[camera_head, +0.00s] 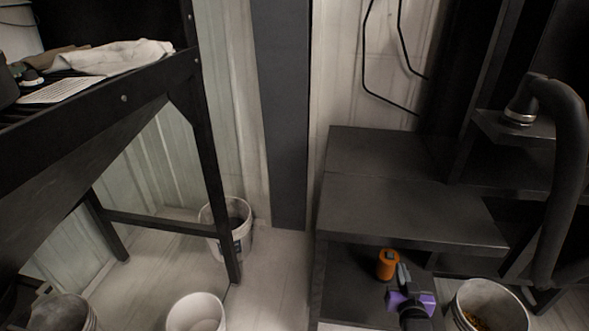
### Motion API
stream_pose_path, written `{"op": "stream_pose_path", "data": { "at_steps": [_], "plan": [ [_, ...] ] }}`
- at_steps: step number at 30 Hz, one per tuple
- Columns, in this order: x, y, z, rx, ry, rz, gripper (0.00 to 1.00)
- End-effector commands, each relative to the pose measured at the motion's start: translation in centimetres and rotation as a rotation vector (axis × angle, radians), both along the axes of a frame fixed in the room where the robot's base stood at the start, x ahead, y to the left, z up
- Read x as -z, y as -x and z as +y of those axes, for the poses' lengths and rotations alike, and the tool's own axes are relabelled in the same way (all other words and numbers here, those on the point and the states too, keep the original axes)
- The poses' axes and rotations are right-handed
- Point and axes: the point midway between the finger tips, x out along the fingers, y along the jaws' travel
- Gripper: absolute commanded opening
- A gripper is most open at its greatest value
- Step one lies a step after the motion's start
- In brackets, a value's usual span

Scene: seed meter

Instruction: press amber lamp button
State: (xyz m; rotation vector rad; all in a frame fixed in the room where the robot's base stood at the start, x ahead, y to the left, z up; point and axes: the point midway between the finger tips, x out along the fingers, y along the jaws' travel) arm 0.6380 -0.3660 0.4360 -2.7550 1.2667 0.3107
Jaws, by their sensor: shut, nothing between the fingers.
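My gripper (403,273), with a purple body and grey fingers, is at the lower right of the head view, over the dark lower surface of the black bench (400,212). Its fingers are together and hold nothing. An orange cylinder (387,264) with a dark top stands upright just left of the fingertips; I cannot tell whether they touch. I cannot make out an amber lamp button for certain, nor tell whether the orange cylinder is part of one.
A bucket with yellowish grain (487,308) stands right of my gripper. A thick black hose (570,170) hangs at the right. A black-framed hopper stand (205,150) is at the left, with several buckets (196,314) on the floor. Floor between stand and bench is mostly clear.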

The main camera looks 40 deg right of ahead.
Motion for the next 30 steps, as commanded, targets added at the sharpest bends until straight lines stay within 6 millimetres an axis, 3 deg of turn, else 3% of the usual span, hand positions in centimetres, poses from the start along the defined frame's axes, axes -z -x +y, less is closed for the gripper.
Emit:
{"op": "stream_pose_path", "data": {
  "at_steps": [5,10,14,20,24,30],
  "plan": [
    [-0.5,-0.1,-0.1,-0.004,0.016,-0.006,0.0],
    [-4.5,0.0,0.2,-0.007,0.083,-0.061,0.0],
    [-6.8,0.6,5.0,-0.066,0.112,-0.095,0.0],
    [-9.6,2.3,14.0,-0.2,0.117,-0.123,0.0],
    [-11.8,4.6,20.7,-0.323,0.105,-0.128,0.0],
    [-15.3,8.8,28.3,-0.509,0.073,-0.112,0.0]
  ]
}}
